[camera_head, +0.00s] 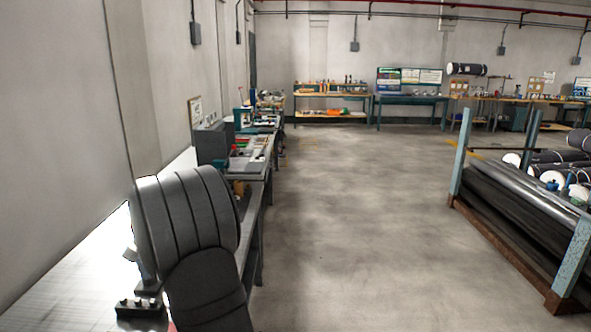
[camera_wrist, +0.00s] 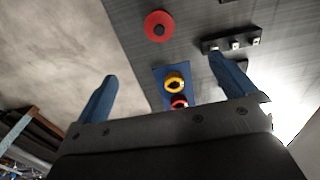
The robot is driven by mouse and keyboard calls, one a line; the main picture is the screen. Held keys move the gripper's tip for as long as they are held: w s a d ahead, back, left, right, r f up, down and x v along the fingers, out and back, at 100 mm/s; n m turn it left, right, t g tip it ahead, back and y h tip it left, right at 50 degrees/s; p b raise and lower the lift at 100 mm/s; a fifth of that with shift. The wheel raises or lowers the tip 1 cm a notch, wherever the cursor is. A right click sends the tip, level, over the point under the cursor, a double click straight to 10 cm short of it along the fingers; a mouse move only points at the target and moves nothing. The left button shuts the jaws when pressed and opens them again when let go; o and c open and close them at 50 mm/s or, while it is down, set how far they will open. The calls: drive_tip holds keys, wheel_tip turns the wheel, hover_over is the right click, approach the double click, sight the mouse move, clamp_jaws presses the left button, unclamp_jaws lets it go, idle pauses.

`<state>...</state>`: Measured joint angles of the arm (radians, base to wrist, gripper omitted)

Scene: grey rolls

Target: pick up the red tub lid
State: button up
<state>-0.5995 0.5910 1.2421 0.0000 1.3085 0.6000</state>
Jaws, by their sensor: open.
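A round red disc with a dark centre knob, which looks like the red tub lid (camera_wrist: 159,26), lies on the grey bench top (camera_wrist: 135,48) in the wrist view. It is beyond my fingertips, near the top of the picture. My gripper (camera_wrist: 162,66) is open, with its two blue fingers wide apart and nothing held. Between the fingers lies a blue piece (camera_wrist: 160,75) with a yellow ring (camera_wrist: 174,83) on it. A smaller red round part (camera_wrist: 179,102) beside the ring is partly hidden by the gripper body. The lid cannot be made out surely in the head view.
A black block with several pale knobs (camera_wrist: 232,40) lies near the right finger; it also shows in the head view (camera_head: 140,308). The bench edge runs left of the blue piece. A rack of rolls (camera_head: 515,205) stands right, across clear floor (camera_head: 350,220).

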drive_tip(key=shift+c, duration=1.4)
drive_tip(key=f+n, duration=0.4)
drive_tip(key=n, duration=0.2)
drive_tip(key=f+n, duration=0.4)
drive_tip(key=n, duration=0.2)
drive_tip(key=f+n, duration=0.4)
drive_tip(key=n, duration=0.2)
drive_tip(key=shift+s+d+f, duration=0.15)
drive_tip(key=shift+s+d, duration=0.05)
drive_tip(key=shift+d, duration=0.1)
drive_tip(key=f, duration=0.5)
drive_tip(key=shift+w+a+f, duration=0.2)
drive_tip(key=shift+f, duration=0.1)
drive_tip(key=c, duration=1.1)
